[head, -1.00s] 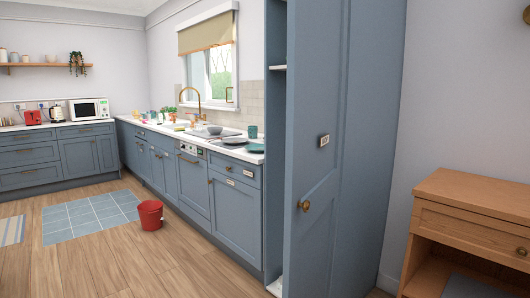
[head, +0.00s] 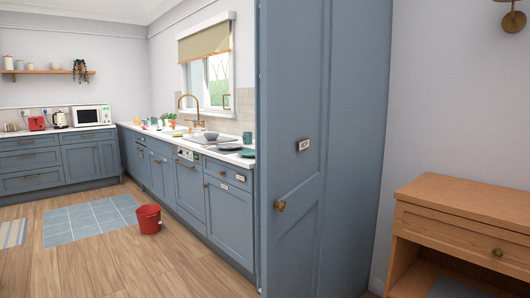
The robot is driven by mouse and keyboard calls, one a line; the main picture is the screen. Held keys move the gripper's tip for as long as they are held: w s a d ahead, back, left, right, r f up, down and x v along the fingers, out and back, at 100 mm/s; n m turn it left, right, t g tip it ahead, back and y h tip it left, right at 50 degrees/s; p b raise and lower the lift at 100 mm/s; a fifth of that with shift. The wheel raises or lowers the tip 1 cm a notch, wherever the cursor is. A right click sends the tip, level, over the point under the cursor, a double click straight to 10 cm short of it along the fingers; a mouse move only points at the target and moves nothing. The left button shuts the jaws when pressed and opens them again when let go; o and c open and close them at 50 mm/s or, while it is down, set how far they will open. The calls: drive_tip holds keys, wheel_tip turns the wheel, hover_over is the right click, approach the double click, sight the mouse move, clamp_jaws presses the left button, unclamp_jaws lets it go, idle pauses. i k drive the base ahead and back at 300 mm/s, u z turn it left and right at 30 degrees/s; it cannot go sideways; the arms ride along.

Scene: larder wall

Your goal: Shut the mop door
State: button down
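The mop door (head: 296,240) is a tall blue-grey panel right of centre in the head view. It has a round brass knob (head: 280,206) near its left edge and a small white label (head: 303,145) above, which seems to read MOP. The door stands at or close to its frame; a thin strip shows along its left edge, and I cannot tell whether it is fully shut. The cupboard's inside is hidden behind it. My gripper is not in view.
A wooden side table (head: 455,205) stands right of the tall cupboard. Blue base cabinets (head: 228,215) run off to the left of the door. A red bucket (head: 149,219) stands on the floor near a blue tiled mat (head: 90,220). The wooden floor (head: 150,265) in front is mostly clear.

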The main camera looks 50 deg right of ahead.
sight(294, 34)
drive_tip(key=i, duration=1.05)
drive_tip(key=z, duration=1.6)
